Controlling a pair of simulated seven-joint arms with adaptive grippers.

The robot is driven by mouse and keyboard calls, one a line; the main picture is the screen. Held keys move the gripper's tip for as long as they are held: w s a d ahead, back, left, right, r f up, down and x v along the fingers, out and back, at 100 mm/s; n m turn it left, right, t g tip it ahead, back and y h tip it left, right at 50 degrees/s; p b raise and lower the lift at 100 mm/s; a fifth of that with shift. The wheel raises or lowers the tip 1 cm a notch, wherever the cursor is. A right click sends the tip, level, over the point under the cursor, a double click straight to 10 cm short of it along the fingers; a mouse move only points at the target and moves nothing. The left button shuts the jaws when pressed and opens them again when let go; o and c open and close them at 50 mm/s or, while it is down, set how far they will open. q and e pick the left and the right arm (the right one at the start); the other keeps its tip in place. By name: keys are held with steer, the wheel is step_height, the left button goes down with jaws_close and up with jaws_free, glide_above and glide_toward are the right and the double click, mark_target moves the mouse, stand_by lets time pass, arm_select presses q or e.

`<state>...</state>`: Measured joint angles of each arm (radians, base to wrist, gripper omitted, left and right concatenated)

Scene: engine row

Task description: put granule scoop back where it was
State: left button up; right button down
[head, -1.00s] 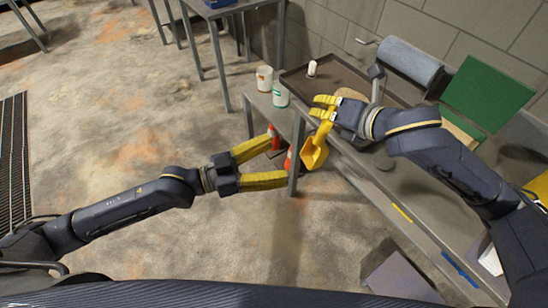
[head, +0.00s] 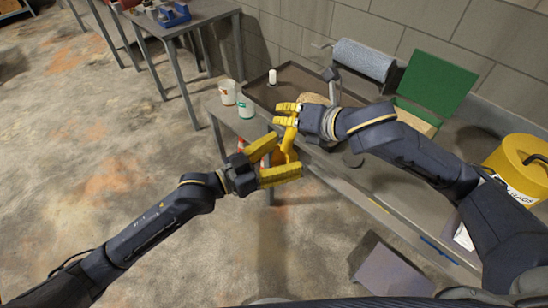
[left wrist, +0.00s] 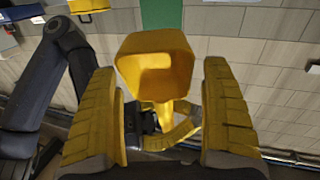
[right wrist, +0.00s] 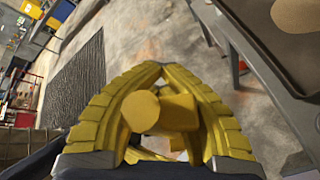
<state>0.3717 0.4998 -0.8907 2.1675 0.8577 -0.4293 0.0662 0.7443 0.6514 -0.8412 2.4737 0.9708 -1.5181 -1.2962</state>
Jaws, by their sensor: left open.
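The yellow granule scoop (head: 289,143) hangs from my right gripper (head: 284,114), off the near side of the bench. In the right wrist view the right fingers (right wrist: 162,72) are closed around the scoop's handle (right wrist: 141,110). My left gripper (head: 283,156) is open just below, with its fingers around the scoop. In the left wrist view the scoop's bowl (left wrist: 157,68) faces the camera between the two spread left fingers (left wrist: 160,90), with a gap on each side. Part of the scoop is hidden by the fingers in the head view.
A dark tray (head: 300,77) on the bench holds a white bottle (head: 272,77). Two white tubs (head: 228,92) stand left of it. A blue paper roll (head: 363,59), green panel (head: 438,80) and yellow bucket (head: 517,168) are to the right. Open floor lies at left.

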arm_select(q)
steer(key=shift+w+d, duration=0.2)
steer(key=shift+d, duration=0.25)
steer(key=shift+c, duration=0.3)
steer(key=c, duration=1.2)
arm_select(e)
steer(key=c, duration=2.2)
jaws_free()
arm_select(q)
steer(key=shift+c, duration=0.2)
arm_select(e)
steer(key=c, duration=1.5)
jaws_free()
